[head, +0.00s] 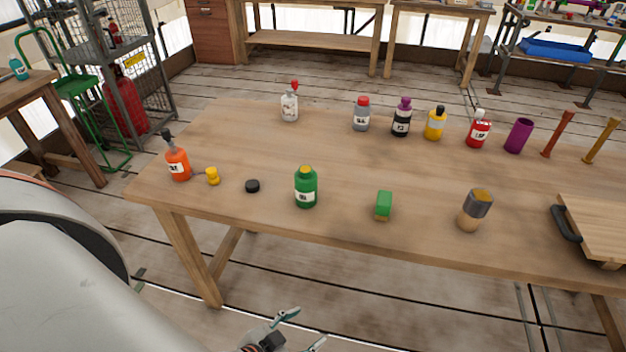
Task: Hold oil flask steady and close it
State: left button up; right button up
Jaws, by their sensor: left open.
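A green flask (306,190) with a white label stands upright near the table's front edge. Its top is yellow, and I cannot tell whether that is an open neck or a cap; the label is too small to read as oil. A black round cap (252,186) lies on the table to its left. A small yellow stopper-like piece (212,176) stands farther left. My left gripper (301,330) is at the bottom edge, in front of and below the tabletop, open and empty, apart from the flask. My right gripper is out of view.
The wooden table (330,155) holds an orange bottle (178,163), a green block (383,205), a grey-and-tan cylinder (474,210) and a wooden board (600,225). Several bottles and a purple cup (518,135) line the back. The table is clear around the flask.

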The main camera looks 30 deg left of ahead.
aim_at(305, 178)
jog(key=u, duration=1.35)
